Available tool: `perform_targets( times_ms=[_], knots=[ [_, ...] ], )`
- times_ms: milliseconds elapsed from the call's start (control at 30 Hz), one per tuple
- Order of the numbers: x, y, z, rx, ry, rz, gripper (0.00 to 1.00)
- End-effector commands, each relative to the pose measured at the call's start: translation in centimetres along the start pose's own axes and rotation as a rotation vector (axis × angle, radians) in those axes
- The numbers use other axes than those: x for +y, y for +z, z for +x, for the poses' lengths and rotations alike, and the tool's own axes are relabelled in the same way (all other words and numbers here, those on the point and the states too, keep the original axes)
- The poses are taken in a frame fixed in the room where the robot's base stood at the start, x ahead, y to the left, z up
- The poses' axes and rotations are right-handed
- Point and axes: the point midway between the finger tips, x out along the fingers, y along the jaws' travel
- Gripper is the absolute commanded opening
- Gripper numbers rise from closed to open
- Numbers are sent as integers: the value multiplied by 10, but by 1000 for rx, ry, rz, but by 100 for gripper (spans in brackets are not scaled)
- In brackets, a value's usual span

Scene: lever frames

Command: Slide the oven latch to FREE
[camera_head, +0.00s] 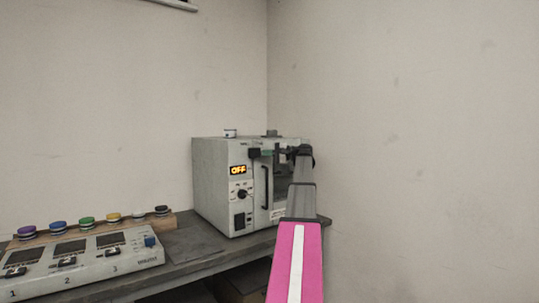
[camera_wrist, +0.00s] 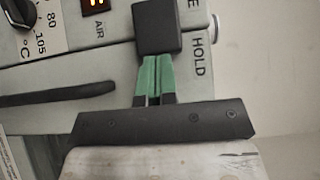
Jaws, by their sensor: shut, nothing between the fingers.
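The oven (camera_head: 213,180) is a pale grey box on the shelf, with its display reading OFF. Its latch knob (camera_head: 254,153) is a black block high on the front, and it shows large in the wrist view (camera_wrist: 157,27). HOLD is printed beside it, and a cut-off label ending in E (camera_wrist: 195,5) shows at the top edge. The knob lies between the two labels. My gripper (camera_head: 265,153) is shut, and its green fingertips (camera_wrist: 157,60) are at the knob's lower side in the wrist view. They seem to touch it, with nothing between them.
A black door handle (camera_wrist: 60,94) runs left of my fingers in the wrist view. A control panel (camera_head: 90,265) and several coloured knobs stand on the shelf (camera_head: 190,248) at left. The wall is close on the right.

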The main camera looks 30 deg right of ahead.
Motion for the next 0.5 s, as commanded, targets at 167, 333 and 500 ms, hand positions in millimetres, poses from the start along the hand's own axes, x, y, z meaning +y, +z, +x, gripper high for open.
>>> perform_targets(
  times_ms=[167, 333, 500],
  knots=[
    [0, 0, 0, 0, 0, 0, 0],
    [0, 10, 8, -1, 0, 0, 0],
    [1, 30, 27, -2, -1, 0, 0]
  ],
)
